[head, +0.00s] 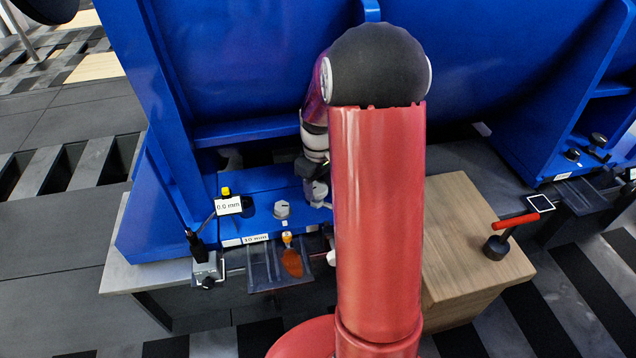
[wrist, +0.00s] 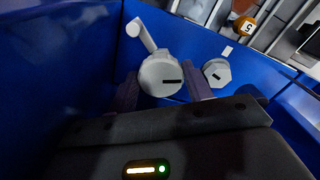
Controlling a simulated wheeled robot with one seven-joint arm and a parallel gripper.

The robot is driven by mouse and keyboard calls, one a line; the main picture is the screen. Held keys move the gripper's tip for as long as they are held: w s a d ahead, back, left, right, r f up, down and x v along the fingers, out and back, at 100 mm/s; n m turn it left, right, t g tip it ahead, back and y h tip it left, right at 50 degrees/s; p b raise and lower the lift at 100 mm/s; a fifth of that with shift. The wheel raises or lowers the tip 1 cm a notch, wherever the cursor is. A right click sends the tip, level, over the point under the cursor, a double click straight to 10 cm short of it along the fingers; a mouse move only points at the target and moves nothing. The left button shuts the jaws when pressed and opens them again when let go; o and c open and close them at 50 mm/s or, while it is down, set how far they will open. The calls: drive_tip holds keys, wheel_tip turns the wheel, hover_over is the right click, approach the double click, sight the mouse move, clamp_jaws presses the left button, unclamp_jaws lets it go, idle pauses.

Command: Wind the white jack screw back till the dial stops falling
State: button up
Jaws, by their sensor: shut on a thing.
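The white jack screw (wrist: 160,76) has a round head with a dark slot mark and sits between the two fingers of my gripper (wrist: 162,88) in the wrist view. The fingers are shut on its sides. In the head view my gripper (head: 316,182) reaches down to the blue foot, and the jack screw is mostly hidden by it. The dial readout (head: 228,205) stands to the left and appears to read 0.0 mm.
A second white knob (head: 282,209) is left of my gripper; it also shows in the wrist view (wrist: 217,72). Blue motor walls (head: 250,70) rise behind.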

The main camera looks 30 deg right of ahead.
sight(319, 187)
drive_tip(key=shift+w+n, duration=0.1)
drive_tip(key=shift+n, duration=0.7)
drive_tip(key=o, duration=1)
drive_tip(key=shift+r+p, duration=0.6)
drive_tip(key=shift+r, duration=3.35)
